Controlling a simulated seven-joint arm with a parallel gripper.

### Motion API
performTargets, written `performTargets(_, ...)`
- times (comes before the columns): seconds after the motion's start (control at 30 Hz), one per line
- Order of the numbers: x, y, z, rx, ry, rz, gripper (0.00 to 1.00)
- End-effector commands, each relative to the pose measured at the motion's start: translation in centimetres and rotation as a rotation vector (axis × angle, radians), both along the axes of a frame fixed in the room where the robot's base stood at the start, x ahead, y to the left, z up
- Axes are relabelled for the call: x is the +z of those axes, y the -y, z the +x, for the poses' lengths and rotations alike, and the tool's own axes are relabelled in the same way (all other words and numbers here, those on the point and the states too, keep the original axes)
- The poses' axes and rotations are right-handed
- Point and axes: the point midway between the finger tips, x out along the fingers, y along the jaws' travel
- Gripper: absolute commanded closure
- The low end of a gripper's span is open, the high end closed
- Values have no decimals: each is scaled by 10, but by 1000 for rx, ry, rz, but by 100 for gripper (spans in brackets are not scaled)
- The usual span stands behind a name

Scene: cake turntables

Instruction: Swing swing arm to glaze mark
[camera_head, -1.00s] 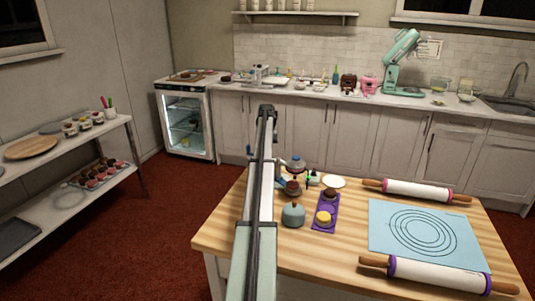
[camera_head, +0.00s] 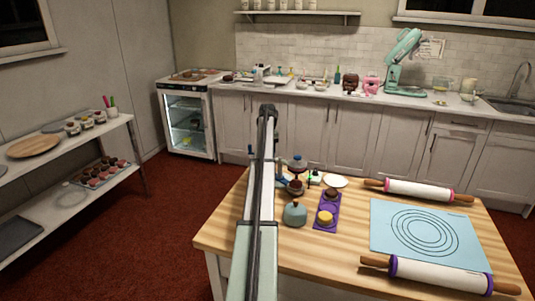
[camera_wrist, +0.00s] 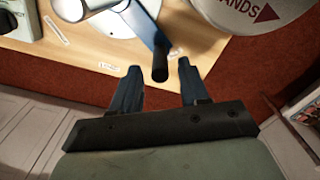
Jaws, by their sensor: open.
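In the wrist view, a blue swing arm (camera_wrist: 143,22) reaches down from the top and ends in a dark rounded tip. My gripper (camera_wrist: 160,66) is open, its two dark blue fingers on either side of that tip, with gaps visible. Small white labels lie on the wooden table, one (camera_wrist: 109,67) left of the fingers and one (camera_wrist: 56,30) further up left. I cannot read which is the glaze mark. A pale round disc (camera_wrist: 108,16) is partly cut off at the top. In the head view, my arm hides much of this spot; blue parts (camera_head: 281,164) show beside it.
On the wooden table (camera_head: 340,255) are a teal pot (camera_head: 295,214), a purple tray (camera_head: 327,222), a blue mat (camera_head: 395,245) and two rolling pins, one pink-ended (camera_head: 418,191), one purple-ended (camera_head: 440,275).

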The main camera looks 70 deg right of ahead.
Motion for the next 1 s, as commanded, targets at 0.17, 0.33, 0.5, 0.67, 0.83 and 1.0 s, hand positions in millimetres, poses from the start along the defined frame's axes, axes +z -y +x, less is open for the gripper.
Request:
performTargets(0.17,8,0,0,0,0,-1,55)
performTargets(0.33,21,1,0,0,0,-1,55)
performTargets(0.5,35,1,0,0,0,-1,55)
performTargets(0.67,48,0,0,0,0,-1,55)
performTargets(0.83,61,1,0,0,0,-1,55)
performTargets(1.0,70,0,0,0,0,-1,55)
